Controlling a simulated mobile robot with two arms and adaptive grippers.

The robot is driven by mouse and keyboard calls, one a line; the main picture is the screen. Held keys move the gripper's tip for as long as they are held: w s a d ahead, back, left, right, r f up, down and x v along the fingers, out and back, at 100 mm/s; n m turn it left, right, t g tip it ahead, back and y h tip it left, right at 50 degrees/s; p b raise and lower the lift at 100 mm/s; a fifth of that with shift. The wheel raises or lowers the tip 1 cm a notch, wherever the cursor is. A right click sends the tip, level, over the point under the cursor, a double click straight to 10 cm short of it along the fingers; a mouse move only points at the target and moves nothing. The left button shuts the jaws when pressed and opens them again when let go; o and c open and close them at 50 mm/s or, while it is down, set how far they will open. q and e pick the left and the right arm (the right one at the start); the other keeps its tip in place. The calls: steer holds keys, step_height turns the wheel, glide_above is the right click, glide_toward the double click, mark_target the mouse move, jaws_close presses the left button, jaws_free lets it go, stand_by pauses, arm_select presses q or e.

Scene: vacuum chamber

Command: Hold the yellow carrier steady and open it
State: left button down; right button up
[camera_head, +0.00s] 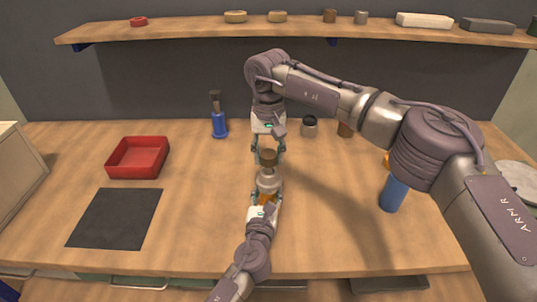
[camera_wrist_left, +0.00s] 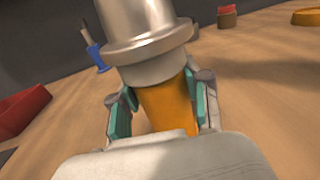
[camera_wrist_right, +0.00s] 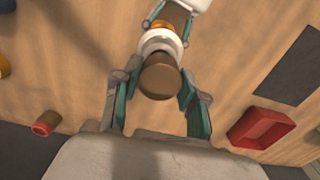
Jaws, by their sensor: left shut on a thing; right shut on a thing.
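The yellow carrier (camera_head: 266,198) stands upright at the middle of the workbench, with an orange-yellow body, a silver flanged upper part (camera_head: 268,182) and a brown top knob (camera_head: 268,156). My left gripper (camera_head: 264,205) is shut on the yellow body from the near side; the body also shows between its pads in the left wrist view (camera_wrist_left: 166,105). My right gripper (camera_head: 268,150) comes from above and is shut on the brown knob, which shows between its fingers in the right wrist view (camera_wrist_right: 160,78). The carrier's base is hidden by my left gripper.
A red tray (camera_head: 138,158) and a dark mat (camera_head: 115,218) lie to the left. A blue-based tool (camera_head: 219,118) stands behind. A blue cylinder (camera_head: 393,195) stands to the right, near my right arm. A shelf (camera_head: 300,33) with small parts spans the back.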

mark_target(269, 154)
arm_select(q)
steer(key=shift+f, duration=0.1)
arm_select(e)
steer(key=shift+r, duration=2)
arm_select(q)
steer(key=shift+c, duration=2.2)
jaws_free()
